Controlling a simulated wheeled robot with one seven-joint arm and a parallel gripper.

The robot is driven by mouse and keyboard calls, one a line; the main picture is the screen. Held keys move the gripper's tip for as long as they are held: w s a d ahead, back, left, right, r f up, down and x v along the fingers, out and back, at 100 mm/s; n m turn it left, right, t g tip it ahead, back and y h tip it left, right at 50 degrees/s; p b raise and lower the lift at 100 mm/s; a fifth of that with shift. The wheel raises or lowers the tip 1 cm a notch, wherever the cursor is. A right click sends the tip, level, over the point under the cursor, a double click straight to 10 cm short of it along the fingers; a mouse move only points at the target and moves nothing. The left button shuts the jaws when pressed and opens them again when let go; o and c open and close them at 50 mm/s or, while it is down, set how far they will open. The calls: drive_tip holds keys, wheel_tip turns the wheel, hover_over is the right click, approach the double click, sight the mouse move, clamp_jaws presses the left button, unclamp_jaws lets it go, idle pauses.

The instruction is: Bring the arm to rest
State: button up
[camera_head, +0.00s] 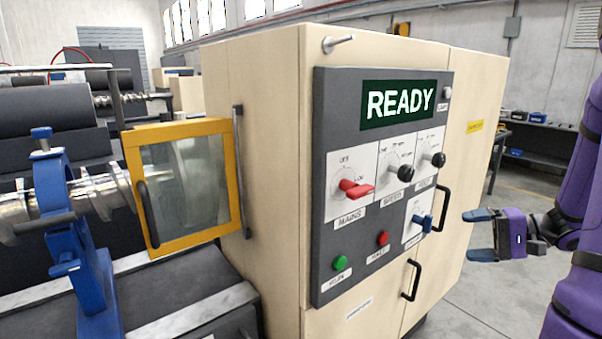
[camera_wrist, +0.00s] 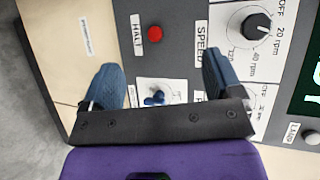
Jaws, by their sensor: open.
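My purple arm comes in from the right in the head view. My gripper (camera_head: 480,235) is open and empty, to the right of the control panel (camera_head: 327,215) and apart from it. In the wrist view my gripper (camera_wrist: 160,75) has its blue fingertips spread, with the panel beyond. The small blue switch (camera_wrist: 155,98) shows between the fingers there. In the head view the blue switch (camera_head: 422,222) is on the lower right of the panel, to the left of my fingertips.
The panel has a READY display (camera_head: 400,103), a red mains switch (camera_head: 356,189), black knobs and a green button (camera_head: 340,262). Black door handles (camera_head: 411,281) stick out of the cabinet. A yellow-framed guard (camera_head: 185,248) stands at left. Floor at lower right is clear.

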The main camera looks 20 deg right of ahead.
drive_tip(key=s+a+r+n+g+h, duration=0.1)
drive_tip(key=s+a+r+n+h, duration=0.1)
drive_tip(key=s+a+r+h, duration=0.2)
drive_tip(key=s+a+r+n+g+h, duration=0.1)
drive_tip(key=s+a+r+n+h, duration=0.2)
drive_tip(key=a+r, duration=0.3)
drive_tip(key=s+a+r+n+g+h, duration=0.1)
drive_tip(key=s+a+r+n+h, duration=0.2)
drive_tip(key=a, duration=0.7)
drive_tip(key=shift+s+a+r+h, duration=0.4)
drive_tip(key=shift+s+r+h, duration=0.7)
drive_tip(key=shift+s, duration=0.2)
